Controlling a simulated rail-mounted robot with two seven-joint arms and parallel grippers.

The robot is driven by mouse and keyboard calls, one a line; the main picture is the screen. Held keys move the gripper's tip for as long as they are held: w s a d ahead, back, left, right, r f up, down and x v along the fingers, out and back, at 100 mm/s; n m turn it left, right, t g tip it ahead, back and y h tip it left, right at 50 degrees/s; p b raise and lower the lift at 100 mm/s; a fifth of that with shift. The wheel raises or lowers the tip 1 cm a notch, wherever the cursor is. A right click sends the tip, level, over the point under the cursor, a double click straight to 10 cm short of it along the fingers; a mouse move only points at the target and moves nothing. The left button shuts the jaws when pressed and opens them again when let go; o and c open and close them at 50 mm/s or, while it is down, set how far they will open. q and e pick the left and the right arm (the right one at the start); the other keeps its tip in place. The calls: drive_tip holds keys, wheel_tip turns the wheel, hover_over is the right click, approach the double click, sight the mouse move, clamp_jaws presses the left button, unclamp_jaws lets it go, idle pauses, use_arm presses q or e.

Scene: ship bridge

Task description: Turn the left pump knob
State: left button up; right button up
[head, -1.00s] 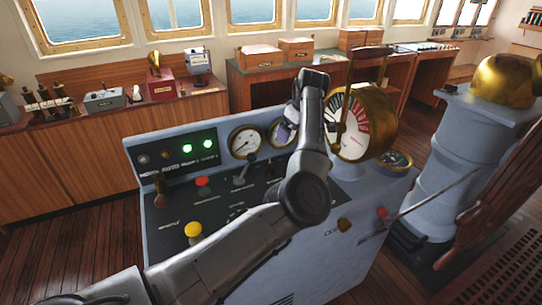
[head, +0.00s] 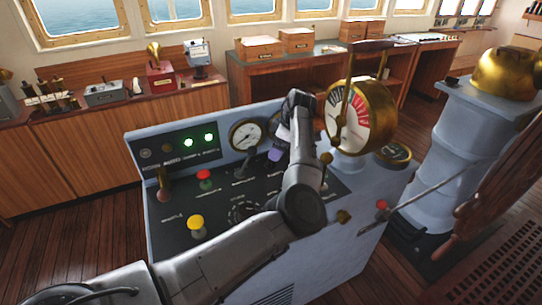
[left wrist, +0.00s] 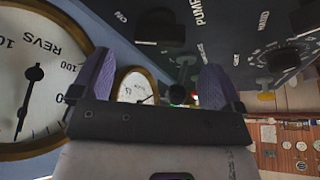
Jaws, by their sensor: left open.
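My left gripper (head: 274,157) is open, its purple fingers low over the console's dark sloping panel (head: 222,182), just right of the round white gauge. In the left wrist view the gripper (left wrist: 157,88) has its fingers spread, with a small dark round knob (left wrist: 178,94) showing between them farther off. A dark knob (left wrist: 160,26) by the "ON" mark and part of the "PUMP" lettering is at the top of that view, apart from the fingers. A dial knob (left wrist: 283,60) is at right. My forearm hides part of the panel in the head view. My right gripper is not in view.
A white gauge (head: 245,134) and the brass telegraph (head: 362,115) flank the gripper. A dark lever (head: 247,160), a red button (head: 204,175), a yellow button (head: 196,222) and a brass-topped lever (head: 325,160) stand up from the panel. The "REVS" gauge (left wrist: 40,85) is close to one finger.

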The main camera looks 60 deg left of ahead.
sight(270, 161)
use_arm(q)
drive_tip(key=shift+p+x, duration=0.45)
drive_tip(key=shift+x, duration=2.5)
drive_tip(key=shift+r, duration=0.1)
drive_tip(key=shift+c, duration=0.3)
drive_tip(key=c, duration=0.9)
drive_tip(key=shift+o, duration=0.2)
